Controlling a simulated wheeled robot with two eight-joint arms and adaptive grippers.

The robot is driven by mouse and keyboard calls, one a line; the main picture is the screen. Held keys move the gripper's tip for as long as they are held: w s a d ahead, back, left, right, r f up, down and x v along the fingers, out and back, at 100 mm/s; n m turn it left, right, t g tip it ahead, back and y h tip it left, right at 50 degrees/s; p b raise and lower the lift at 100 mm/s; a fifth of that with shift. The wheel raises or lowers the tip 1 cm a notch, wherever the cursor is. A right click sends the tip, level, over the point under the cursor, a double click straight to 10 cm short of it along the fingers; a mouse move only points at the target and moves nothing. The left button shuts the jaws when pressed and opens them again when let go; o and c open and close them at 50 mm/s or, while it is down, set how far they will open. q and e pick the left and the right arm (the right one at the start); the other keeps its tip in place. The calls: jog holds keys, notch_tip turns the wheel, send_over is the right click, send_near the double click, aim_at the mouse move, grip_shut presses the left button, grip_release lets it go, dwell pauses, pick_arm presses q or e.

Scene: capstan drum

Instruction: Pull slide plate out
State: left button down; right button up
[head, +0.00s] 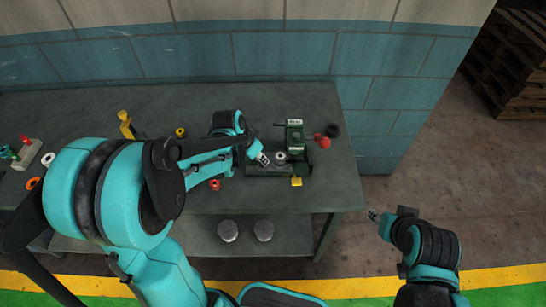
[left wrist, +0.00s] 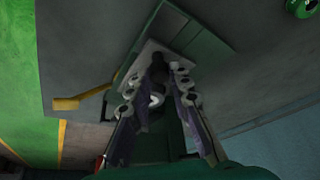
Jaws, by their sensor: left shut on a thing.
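A green machine (head: 294,137) stands on the table with a low green base (head: 262,171). A light grey plate (left wrist: 150,55), which looks like the slide plate, shows behind my fingers in the left wrist view. My left gripper (head: 263,159) is at the machine's left side, just above the base. In the left wrist view its fingers (left wrist: 172,78) close on a small dark knob (left wrist: 173,67) in front of the plate. The fingers hide part of it, so how the knob joins the plate is unclear. My right gripper (head: 374,215) is off the table's right side, too small to read.
The machine has a red knob (head: 323,141) and a yellow tab (head: 296,181). A black ring (head: 332,130) lies at its right. Two grey cylinders (head: 228,230) sit on the lower shelf. The table's right end is bare near the front.

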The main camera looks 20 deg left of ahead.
pick_arm(q)
jog(key=a, duration=0.2)
jog(key=s+a, duration=0.1)
jog(key=a, duration=0.1)
jog(key=shift+s+a, duration=0.1)
jog(key=shift+a, duration=0.15)
jog(key=c, duration=1.8)
grip_release()
jog(key=shift+o, duration=0.8)
jog(key=shift+s+a, duration=0.1)
jog(key=shift+a, duration=0.05)
jog(key=v, duration=1.2)
jog(key=shift+s, duration=0.1)
